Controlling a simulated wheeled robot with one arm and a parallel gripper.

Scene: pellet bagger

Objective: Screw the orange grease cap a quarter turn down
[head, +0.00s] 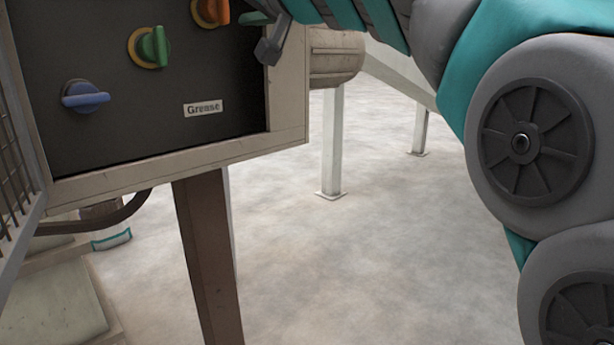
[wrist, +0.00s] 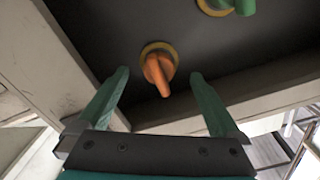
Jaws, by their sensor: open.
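The orange grease cap (head: 210,12), a winged knob on a yellow ring, is on the dark panel at the top edge of the head view. In the wrist view the orange cap (wrist: 158,72) shows whole, its wing pointing down and slightly right. My gripper (wrist: 160,76) is open, with one green finger on each side of the cap in the picture and visible space between. Nothing is held. I cannot tell how far the fingertips are from the panel.
A green knob on a yellow ring (head: 150,47) and a blue knob (head: 86,96) are on the same panel, above a "Grease" label (head: 203,108). A pale raised frame (head: 180,158) borders the panel. A brown post (head: 208,250) stands below.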

